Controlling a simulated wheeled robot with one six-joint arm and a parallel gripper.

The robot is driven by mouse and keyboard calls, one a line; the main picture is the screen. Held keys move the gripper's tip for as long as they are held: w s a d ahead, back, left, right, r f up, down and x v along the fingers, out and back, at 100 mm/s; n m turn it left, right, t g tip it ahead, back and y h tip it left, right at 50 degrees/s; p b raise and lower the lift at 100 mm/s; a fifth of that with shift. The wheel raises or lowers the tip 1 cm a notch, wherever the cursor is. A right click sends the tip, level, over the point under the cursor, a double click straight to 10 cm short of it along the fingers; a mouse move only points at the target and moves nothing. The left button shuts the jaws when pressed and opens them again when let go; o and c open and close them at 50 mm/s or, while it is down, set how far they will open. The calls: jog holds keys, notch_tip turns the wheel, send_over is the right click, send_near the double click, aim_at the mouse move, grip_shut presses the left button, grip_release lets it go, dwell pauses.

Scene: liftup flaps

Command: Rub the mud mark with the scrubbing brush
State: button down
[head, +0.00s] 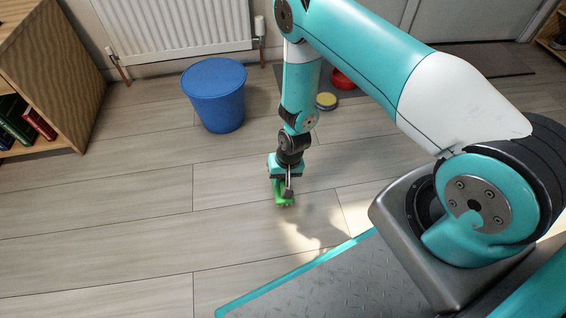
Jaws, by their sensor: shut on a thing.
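My gripper (285,186) points down in the middle of the head view, low over the wooden floor. It is shut on a green scrubbing brush (281,200). The brush is at or close to the floor; I cannot tell whether its bristles touch the boards. I see no clear mud mark; the gripper and brush hide the floor right under them. A pale bright patch of light and shadow lies on the boards just right of and below the brush.
A blue bucket (217,97) stands back left of my arm, before a white radiator (178,28). A yellow-topped round tin (326,101) and a red object (343,79) sit behind the arm near a grey mat (481,59). A wooden bookshelf (62,75) stands at left. The front-left floor is clear.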

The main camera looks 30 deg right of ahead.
jog(key=shift+r+p, duration=2.05)
jog(key=shift+r, duration=0.55)
